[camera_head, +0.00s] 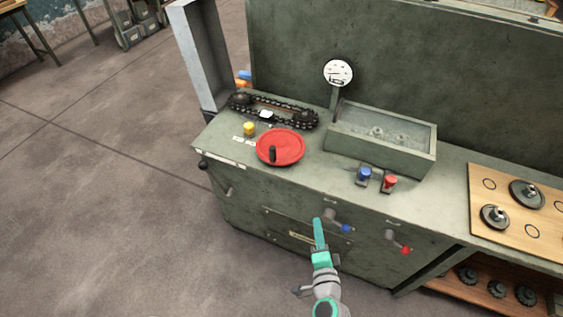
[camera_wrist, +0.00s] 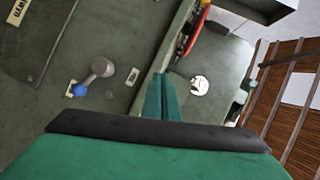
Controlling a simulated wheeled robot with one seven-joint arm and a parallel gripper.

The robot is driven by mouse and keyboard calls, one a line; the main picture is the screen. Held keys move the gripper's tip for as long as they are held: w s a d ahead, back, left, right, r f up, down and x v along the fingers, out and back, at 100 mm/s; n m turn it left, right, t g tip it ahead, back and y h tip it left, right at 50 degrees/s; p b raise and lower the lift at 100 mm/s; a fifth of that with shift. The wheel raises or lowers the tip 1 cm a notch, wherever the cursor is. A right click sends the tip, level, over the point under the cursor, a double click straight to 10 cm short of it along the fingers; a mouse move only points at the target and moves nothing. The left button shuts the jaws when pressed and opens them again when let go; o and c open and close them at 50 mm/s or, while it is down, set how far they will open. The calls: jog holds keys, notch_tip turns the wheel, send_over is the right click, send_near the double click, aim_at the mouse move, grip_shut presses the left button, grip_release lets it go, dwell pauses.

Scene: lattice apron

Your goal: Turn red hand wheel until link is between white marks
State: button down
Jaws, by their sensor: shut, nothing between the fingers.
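The red hand wheel (camera_head: 281,147) lies flat on top of the green bench, with a dark upright knob on its near left part. A black chain loop (camera_head: 285,113) runs around two sprockets behind the wheel, with a pale link (camera_head: 266,114) on its near run. White marks (camera_head: 246,139) or labels lie left of the wheel; I cannot tell which. My gripper (camera_head: 318,222) is shut and empty in front of the bench, below and right of the wheel, apart from it. In the wrist view the shut fingers (camera_wrist: 162,85) point toward the bench edge, and the red wheel's edge (camera_wrist: 196,30) shows beyond.
A metal trough (camera_head: 381,138), a dial gauge (camera_head: 338,73), and blue (camera_head: 364,174) and red (camera_head: 390,182) knobs are to the right. Taps (camera_head: 338,225) stick out of the bench front. Floor at left is clear.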

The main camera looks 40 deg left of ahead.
jog(key=w+a+r+g+y, duration=0.2)
jog(key=w+a+r+y, duration=0.25)
jog(key=a+r, duration=0.35)
send_near(274, 155)
jog(key=w+a, duration=0.2)
jog(key=w, duration=0.1)
jog(key=w+a, duration=0.1)
jog(key=w, duration=0.1)
jog(key=shift+w+f, duration=0.1)
jog(key=shift+f, duration=0.1)
jog(key=shift+a, duration=0.75)
jog(key=shift+s+a, duration=0.5)
jog(key=shift+a, duration=0.35)
